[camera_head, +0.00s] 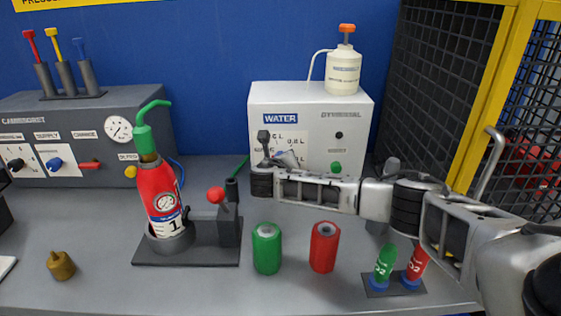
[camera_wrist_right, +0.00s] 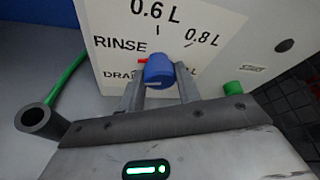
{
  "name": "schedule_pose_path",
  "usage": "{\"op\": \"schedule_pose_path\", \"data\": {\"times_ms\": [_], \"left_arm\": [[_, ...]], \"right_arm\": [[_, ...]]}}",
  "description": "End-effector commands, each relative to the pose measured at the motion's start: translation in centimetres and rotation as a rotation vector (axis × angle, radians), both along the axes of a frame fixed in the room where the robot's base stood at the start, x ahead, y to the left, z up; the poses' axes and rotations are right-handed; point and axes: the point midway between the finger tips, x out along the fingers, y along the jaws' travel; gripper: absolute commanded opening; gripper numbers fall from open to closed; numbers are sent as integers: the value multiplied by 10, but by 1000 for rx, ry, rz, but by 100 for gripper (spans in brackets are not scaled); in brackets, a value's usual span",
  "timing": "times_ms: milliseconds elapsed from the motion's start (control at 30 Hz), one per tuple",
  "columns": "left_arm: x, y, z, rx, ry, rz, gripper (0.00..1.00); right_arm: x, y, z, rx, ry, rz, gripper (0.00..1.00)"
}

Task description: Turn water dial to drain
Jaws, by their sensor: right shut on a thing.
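My left gripper is out of view.
A red extinguisher (camera_head: 161,190) stands in a dark holder at left. Green (camera_head: 267,250) and red (camera_head: 324,249) canisters and small cartridges stand below my right arm. A white bottle (camera_head: 343,72) tops the box. A mesh cage (camera_head: 440,80) borders the right.

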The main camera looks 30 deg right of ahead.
Motion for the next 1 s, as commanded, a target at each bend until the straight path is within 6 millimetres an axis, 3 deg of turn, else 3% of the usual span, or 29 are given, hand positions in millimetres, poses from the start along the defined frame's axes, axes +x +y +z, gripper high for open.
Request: {"op": "schedule_pose_path", "data": {"times_ms": [500,1000], "left_arm": [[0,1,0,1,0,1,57],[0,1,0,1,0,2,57]], "right_arm": [[1,2,-2,-366,225,1,11],[1,2,-3,-496,304,2,11]]}}
